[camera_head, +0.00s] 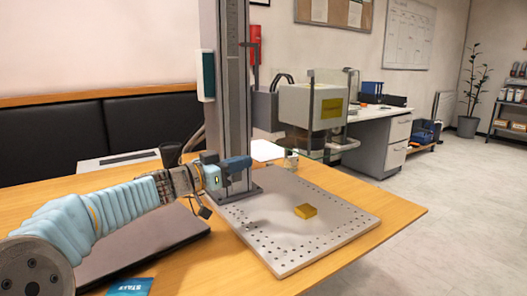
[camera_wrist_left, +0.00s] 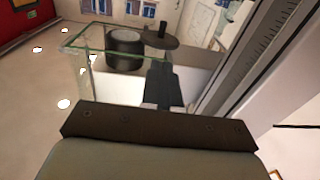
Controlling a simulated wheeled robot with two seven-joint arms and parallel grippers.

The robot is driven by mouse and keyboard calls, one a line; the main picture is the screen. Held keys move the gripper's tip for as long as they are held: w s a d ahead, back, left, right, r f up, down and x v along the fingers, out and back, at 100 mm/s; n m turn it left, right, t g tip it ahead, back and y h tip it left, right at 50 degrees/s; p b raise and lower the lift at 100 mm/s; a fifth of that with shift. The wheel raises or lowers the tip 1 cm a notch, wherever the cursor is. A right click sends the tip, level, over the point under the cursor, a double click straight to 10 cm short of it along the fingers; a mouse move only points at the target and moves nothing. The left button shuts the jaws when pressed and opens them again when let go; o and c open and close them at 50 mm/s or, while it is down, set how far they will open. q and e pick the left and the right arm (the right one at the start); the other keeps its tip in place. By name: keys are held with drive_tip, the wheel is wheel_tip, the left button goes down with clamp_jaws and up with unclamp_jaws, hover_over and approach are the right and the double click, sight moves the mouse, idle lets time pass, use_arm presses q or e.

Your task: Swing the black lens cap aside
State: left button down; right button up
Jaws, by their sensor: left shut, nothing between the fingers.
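In the left wrist view, the black lens cap (camera_wrist_left: 155,38) is a flat round disc with a short upright knob. It shows to the right of the dark lens barrel (camera_wrist_left: 124,50) and partly overlaps its edge in the picture. My left gripper (camera_wrist_left: 162,68) is shut and empty, its fingertips just below the disc in the picture; I cannot tell whether they touch it. In the head view, my left gripper (camera_head: 240,163) is in front of the column's foot. The cap cannot be made out there. My right gripper is not in view.
The grey column (camera_head: 234,90) carries the pale laser head (camera_head: 302,106) with clear guard panels. A dark laptop (camera_head: 150,240) lies under my left arm. The plate's front right is clear.

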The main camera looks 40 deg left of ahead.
use_arm(q)
drive_tip(key=b+x, duration=0.1)
drive_tip(key=x, duration=1.2)
drive_tip(key=shift+f+y, duration=0.4)
drive_tip(key=shift+f, duration=0.05)
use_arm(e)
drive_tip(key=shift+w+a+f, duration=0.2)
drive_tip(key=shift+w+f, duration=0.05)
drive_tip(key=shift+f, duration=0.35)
